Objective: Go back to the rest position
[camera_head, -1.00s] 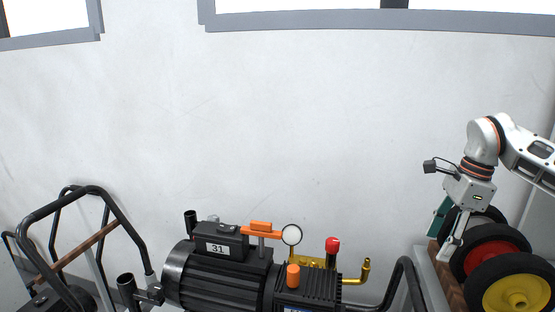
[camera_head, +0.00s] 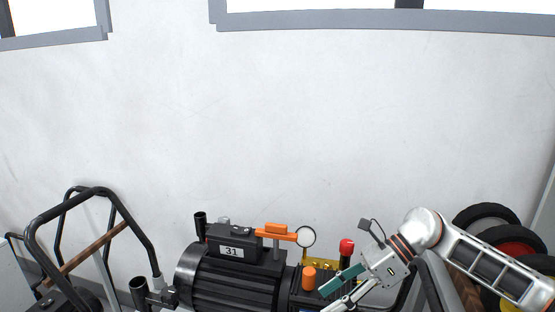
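My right gripper (camera_head: 345,292) is at the lower right of the head view, its arm coming in from the right edge. It points down and to the left, in front of the right part of the pressure washer (camera_head: 235,285). Its two fingers are spread apart with nothing seen between them. The tips lie near the bottom edge, and I cannot tell whether they touch the washer. The washer is black, with a "31" label, a round gauge (camera_head: 305,237), orange parts and a red knob (camera_head: 346,246). My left gripper is not in view.
Several wheels with black tyres, one with a red hub (camera_head: 513,247), stand at the right behind my arm. A black tubular frame (camera_head: 92,192) with a brown bar stands at the left. A pale wall (camera_head: 290,120) with windows fills the back. Space above the washer is clear.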

